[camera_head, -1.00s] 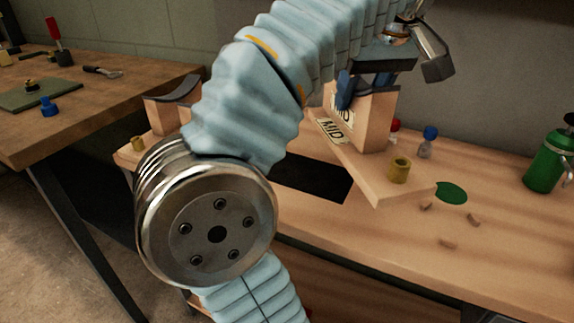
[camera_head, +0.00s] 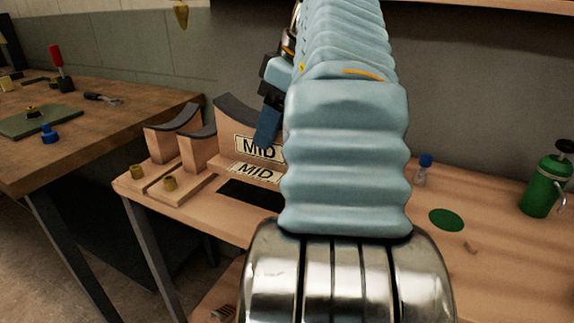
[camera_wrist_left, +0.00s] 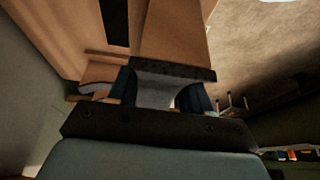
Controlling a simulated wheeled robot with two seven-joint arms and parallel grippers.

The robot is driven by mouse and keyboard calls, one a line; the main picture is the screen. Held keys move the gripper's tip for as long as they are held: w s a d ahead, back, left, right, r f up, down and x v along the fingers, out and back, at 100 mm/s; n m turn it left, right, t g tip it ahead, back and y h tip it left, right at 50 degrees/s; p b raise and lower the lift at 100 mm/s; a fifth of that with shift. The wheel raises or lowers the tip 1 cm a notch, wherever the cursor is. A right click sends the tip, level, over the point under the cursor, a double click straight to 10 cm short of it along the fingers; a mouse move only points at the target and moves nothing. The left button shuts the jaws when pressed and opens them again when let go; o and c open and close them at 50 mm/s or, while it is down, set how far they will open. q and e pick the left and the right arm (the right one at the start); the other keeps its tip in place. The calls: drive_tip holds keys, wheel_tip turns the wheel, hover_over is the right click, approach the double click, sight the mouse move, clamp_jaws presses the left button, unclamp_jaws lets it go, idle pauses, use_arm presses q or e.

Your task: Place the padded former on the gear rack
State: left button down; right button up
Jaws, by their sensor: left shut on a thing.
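In the left wrist view the fingers straddle the grey pad (camera_wrist_left: 157,92) with wood (camera_wrist_left: 175,40) beyond. My arm hides its right part. A similar former (camera_head: 160,146) stands close beside it at the left. I cannot single out the gear rack. My right gripper is not in view.
A black rectangle (camera_head: 238,191) marks the wooden bench (camera_head: 480,277) in front of the held former. A green disc (camera_head: 446,219), a small blue-capped bottle (camera_head: 423,171) and a green canister (camera_head: 543,183) are to the right. Another bench (camera_head: 130,120) stands at the left.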

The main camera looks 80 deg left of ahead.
use_arm(q)
drive_tip(key=a, duration=0.1)
drive_tip(key=a+f, duration=0.1)
drive_tip(key=a, duration=0.1)
drive_tip(key=a+f, duration=0.1)
drive_tip(key=shift+w+a, duration=0.35)
drive_tip(key=a+f, duration=0.1)
drive_tip(key=f, duration=0.2)
drive_tip(key=a+f, duration=0.2)
drive_tip(key=f, duration=0.1)
drive_tip(key=a+f+b, duration=0.1)
drive_tip(key=f, duration=0.1)
drive_tip(key=shift+w+a+f, duration=0.25)
drive_tip(key=shift+w+f, duration=0.1)
drive_tip(key=shift+f, duration=0.05)
drive_tip(key=shift+f, duration=0.15)
drive_tip(key=shift+c, duration=2.4)
unclamp_jaws()
